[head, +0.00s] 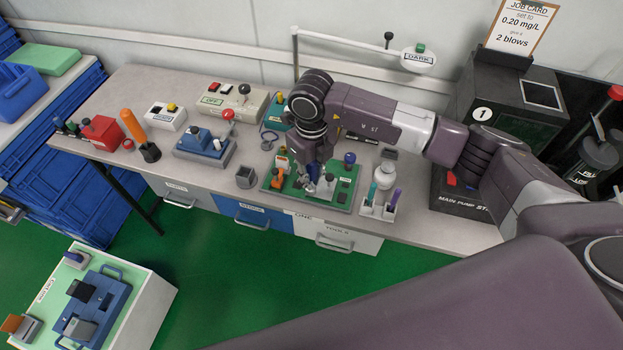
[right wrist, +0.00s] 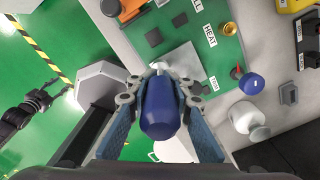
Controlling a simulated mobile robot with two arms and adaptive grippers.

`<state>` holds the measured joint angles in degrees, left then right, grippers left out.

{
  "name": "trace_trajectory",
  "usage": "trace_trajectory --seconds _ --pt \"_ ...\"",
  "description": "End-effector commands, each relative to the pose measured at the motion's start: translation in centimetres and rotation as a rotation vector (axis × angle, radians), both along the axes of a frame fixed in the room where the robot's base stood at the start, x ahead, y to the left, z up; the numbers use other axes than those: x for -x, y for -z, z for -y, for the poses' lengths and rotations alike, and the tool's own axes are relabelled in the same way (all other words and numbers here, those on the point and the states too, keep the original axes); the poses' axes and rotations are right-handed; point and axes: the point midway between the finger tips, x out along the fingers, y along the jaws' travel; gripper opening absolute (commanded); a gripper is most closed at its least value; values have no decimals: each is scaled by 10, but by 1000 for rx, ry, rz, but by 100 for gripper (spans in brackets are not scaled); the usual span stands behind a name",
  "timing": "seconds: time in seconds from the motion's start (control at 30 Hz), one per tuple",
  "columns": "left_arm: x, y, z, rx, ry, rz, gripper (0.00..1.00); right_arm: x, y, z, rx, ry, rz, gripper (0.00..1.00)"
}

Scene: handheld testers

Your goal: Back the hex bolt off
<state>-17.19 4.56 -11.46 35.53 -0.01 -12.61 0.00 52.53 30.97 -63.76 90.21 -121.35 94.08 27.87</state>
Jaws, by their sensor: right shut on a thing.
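My right gripper (right wrist: 160,82) is shut on a blue handle (right wrist: 161,110), which points toward the wrist camera. In the head view my right gripper (head: 318,184) is low over the green board (head: 343,197), at its front middle. A pale grey block (right wrist: 181,60) shows just beyond the fingertips in the right wrist view. The handle and fingers cover what lies beneath them. I cannot make out the hex bolt, or whether the handle touches it.
A white holder (head: 378,211) with a white bottle (head: 385,175) stands right of the board. A grey cup (head: 246,177) stands to its left. A blue knob (head: 349,158) rises at the board's back right. Several devices crowd the bench behind and left.

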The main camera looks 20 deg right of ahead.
Motion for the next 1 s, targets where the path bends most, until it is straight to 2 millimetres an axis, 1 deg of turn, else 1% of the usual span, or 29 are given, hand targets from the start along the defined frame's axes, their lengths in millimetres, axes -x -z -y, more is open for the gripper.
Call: trace_trajectory --seconds 0.03,0.23,0.67,1.0 --pt "0 3 0 0 0 0 40 -1 1 0 -1 -18 2 0" --pt "0 7 0 0 0 0 40 0 0 0 -1 -80 2 0" --pt "0 8 0 0 0 0 40 0 0 0 -2 -99 2 0" --pt "0 19 0 0 0 0 40 -1 1 0 0 -219 3 0"
